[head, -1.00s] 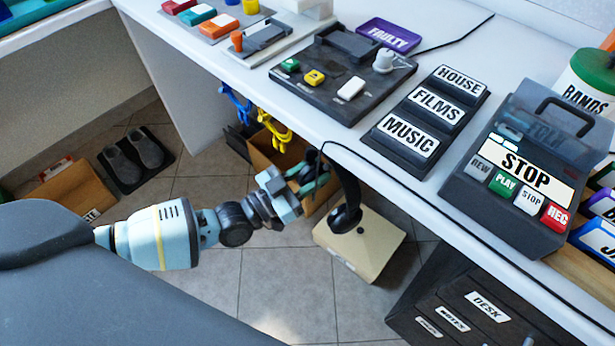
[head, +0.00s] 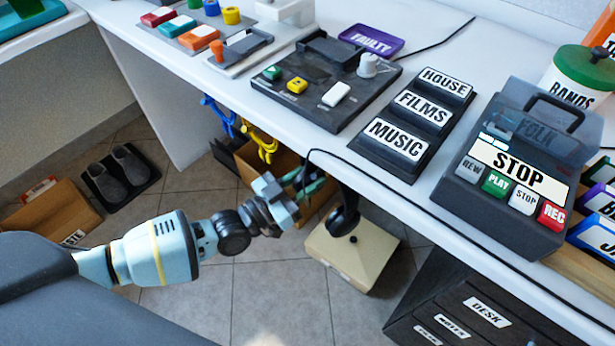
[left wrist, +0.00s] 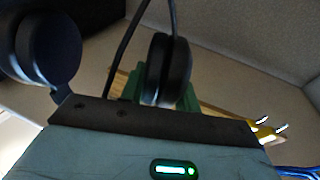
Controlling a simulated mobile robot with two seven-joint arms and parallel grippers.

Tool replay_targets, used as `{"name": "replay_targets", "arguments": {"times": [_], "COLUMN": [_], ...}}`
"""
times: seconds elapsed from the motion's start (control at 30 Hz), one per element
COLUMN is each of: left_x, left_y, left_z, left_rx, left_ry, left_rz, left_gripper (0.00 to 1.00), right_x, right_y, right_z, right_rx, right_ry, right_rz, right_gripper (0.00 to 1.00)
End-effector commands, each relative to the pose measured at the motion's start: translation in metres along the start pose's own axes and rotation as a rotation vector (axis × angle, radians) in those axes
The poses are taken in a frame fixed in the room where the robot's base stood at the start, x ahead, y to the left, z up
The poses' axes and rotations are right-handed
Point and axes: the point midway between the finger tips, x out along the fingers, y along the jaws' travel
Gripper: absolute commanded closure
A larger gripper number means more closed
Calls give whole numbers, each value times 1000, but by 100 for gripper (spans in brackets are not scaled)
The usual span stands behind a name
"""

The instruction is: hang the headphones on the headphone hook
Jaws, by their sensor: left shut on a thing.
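The black headphones (head: 343,218) hang below the front edge of the desk; the desk hides their upper part in the head view. My left gripper (head: 312,188) is beside them, low at the desk edge. In the left wrist view its green fingers (left wrist: 160,92) are shut on one ear cup of the headphones (left wrist: 168,68). The other ear cup shows at the upper left there, with the band running up out of view. I cannot make out the headphone hook in either view. My right gripper is not in view.
The white desk (head: 130,45) overhangs the held headphones. Blue cables (head: 218,117) and yellow cables (head: 260,143) hang under its edge, above a cardboard box (head: 248,172). A beige box (head: 365,252) stands on the floor below. A dark drawer unit (head: 470,310) is at the right.

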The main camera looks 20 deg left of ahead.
Motion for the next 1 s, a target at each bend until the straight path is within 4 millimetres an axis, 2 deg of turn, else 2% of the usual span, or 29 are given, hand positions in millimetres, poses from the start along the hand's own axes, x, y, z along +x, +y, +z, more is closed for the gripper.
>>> {"name": "replay_targets", "arguments": {"times": [0.27, 0.3, 0.47, 0.77, 0.87, 1.0], "left_x": [0, 0, 0, -1, -8, -28], "left_y": [0, 0, 0, 0, 0, 0], "left_z": [-1, -1, 0, 0, 0, 0], "left_rx": [-1, -1, 0, 0, -1, 0], "left_ry": [2, 2, 1, -2, -2, -3], "left_rz": [0, 0, 0, 0, 0, 0], "left_gripper": [100, 66, 45, 43, 43, 43], "right_x": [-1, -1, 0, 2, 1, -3], "right_y": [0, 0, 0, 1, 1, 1], "right_z": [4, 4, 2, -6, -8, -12], "right_rx": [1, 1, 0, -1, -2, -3], "right_ry": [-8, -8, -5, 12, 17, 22], "right_rz": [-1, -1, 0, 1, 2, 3], "right_gripper": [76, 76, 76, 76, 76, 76]}}
